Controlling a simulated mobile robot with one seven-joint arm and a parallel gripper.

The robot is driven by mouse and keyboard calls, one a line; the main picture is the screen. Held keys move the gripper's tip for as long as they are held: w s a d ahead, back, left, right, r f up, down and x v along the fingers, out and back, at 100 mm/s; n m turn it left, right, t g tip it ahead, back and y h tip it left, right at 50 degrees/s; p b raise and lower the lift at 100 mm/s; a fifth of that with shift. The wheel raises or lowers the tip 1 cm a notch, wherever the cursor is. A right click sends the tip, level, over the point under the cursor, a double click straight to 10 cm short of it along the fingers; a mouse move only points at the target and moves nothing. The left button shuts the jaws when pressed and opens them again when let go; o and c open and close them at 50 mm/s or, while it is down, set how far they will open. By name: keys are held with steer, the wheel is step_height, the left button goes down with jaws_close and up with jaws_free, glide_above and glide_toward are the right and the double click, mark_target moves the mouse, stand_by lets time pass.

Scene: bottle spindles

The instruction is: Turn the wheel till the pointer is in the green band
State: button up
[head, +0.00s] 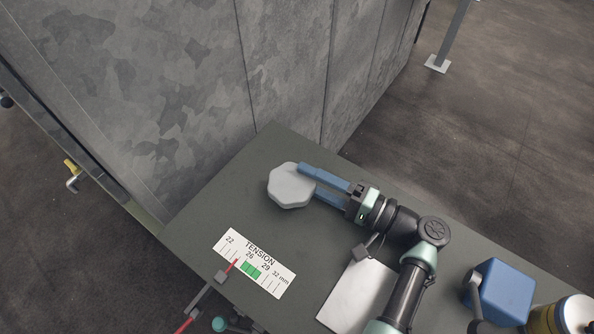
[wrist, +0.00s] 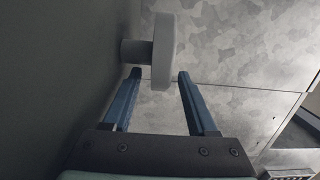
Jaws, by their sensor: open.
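The wheel (head: 290,188) is a light grey, many-sided knob standing out from the dark green panel. The wrist view shows it edge-on (wrist: 163,50), with a short hub on its left. My gripper (head: 310,181) is open, its blue fingers pointing at the wheel. In the wrist view the fingertips (wrist: 160,74) lie on either side of the wheel's near edge, with gaps showing. The white TENSION scale (head: 281,284) carries a green band (head: 251,270) near 26. The red pointer (head: 234,265) has its tip just left of the green band.
A grey plate (head: 355,297) lies below my arm. A blue box (head: 505,292) and a yellow and white cylinder (head: 570,316) stand at lower right. A tall grey patterned wall (head: 180,80) rises behind the panel. The panel between wheel and scale is clear.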

steer(key=shift+x, duration=1.5)
steer(key=shift+d, duration=0.1)
jaws_close()
